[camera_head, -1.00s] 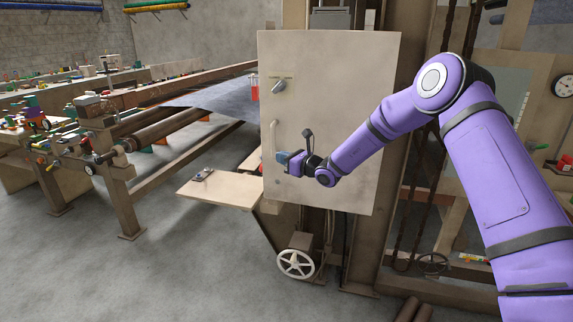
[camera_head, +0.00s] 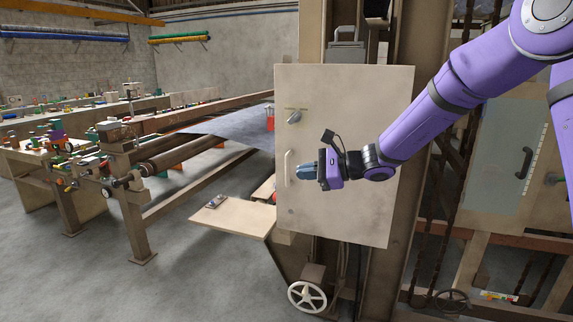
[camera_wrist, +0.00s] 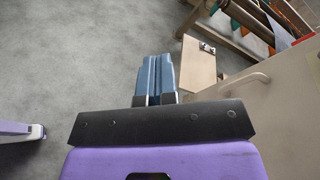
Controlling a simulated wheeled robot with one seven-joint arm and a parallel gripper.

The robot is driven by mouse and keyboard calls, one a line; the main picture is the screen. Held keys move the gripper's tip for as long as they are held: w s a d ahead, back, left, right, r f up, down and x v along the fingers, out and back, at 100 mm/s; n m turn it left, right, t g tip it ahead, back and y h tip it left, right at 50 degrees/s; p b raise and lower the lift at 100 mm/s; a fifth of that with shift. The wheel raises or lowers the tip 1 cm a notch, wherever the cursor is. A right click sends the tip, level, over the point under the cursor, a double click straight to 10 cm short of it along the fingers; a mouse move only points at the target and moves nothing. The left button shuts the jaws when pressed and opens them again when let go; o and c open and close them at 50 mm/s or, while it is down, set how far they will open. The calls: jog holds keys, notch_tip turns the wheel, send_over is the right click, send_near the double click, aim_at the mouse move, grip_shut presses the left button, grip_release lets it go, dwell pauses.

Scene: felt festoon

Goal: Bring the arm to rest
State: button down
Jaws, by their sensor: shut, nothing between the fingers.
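My purple arm reaches in from the right in the head view. My gripper (camera_head: 301,170) is in front of the beige cabinet door, just right of its vertical handle (camera_head: 287,168). In the wrist view my gripper (camera_wrist: 156,60) shows its two blue-grey fingers side by side and shut, with nothing between them. The cabinet door (camera_head: 350,120) appears closed, but I cannot tell whether it is latched. The door handle also shows in the wrist view (camera_wrist: 245,82), to the right of the fingers and apart from them.
A small wooden shelf (camera_head: 235,218) with a metal fitting juts out left of the cabinet. A white handwheel (camera_head: 307,297) sits below. A roller frame with grey felt (camera_head: 235,127) stands at the left. Grey floor (camera_head: 190,275) lies open in front.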

jog(key=s+d+r+n+h, duration=0.2)
jog(key=s+d+n+h, duration=0.2)
jog(key=s+d, duration=0.4)
jog(key=s+d+r+n+h, duration=0.3)
jog(key=s+d, duration=0.6)
jog(key=s, duration=0.8)
jog(key=s+d+r+n+h, duration=0.3)
jog(key=s+d+n+h, duration=0.4)
jog(key=s, duration=0.6)
jog(key=shift+d+t, duration=0.4)
jog(key=shift+d, duration=0.35)
